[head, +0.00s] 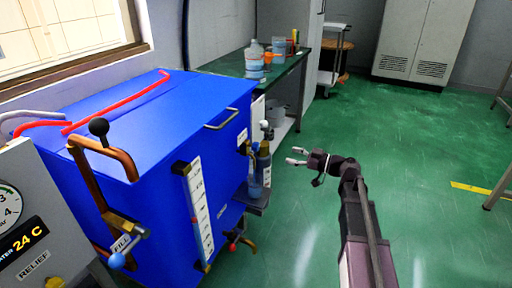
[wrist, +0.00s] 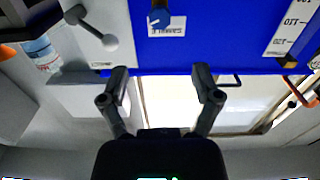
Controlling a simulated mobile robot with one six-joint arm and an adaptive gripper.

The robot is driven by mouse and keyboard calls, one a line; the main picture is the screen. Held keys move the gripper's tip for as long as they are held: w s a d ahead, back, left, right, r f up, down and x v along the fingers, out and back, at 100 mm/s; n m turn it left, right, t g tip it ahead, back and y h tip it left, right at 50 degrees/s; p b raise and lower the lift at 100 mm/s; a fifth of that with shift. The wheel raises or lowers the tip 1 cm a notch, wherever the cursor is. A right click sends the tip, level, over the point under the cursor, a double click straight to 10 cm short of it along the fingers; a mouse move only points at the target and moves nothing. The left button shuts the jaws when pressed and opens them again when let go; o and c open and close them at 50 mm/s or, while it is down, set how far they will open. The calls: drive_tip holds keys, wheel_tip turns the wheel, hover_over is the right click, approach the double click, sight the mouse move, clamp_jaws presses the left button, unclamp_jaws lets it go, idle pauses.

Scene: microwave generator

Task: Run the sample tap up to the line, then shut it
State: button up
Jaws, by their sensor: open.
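The sample tap sits on the right end of the blue tank (head: 170,110). In the wrist view I see its blue handle (wrist: 158,18) beside the SAMPLE label (wrist: 166,28). In the head view a brass fitting (head: 244,148) shows there, above a small clear vessel with bluish contents (head: 255,184) on a grey ledge (head: 257,207). No fill line can be made out on the vessel. My gripper (head: 297,156) is open and empty, to the right of the tap and apart from it. Its fingers (wrist: 163,80) are spread in the wrist view.
A grey ball-knobbed lever (wrist: 110,42) is near the tap in the wrist view. The tank carries a white scale (head: 198,212) and a FILL valve (head: 117,260). A green bench (head: 285,72) with bottles stands behind. The green floor to the right is clear.

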sight(259, 147)
drive_tip(key=shift+a, duration=0.1)
idle(0.5)
drive_tip(key=x, duration=1.3)
drive_tip(key=shift+w+a, duration=0.1)
drive_tip(key=shift+a, duration=0.2)
clamp_jaws()
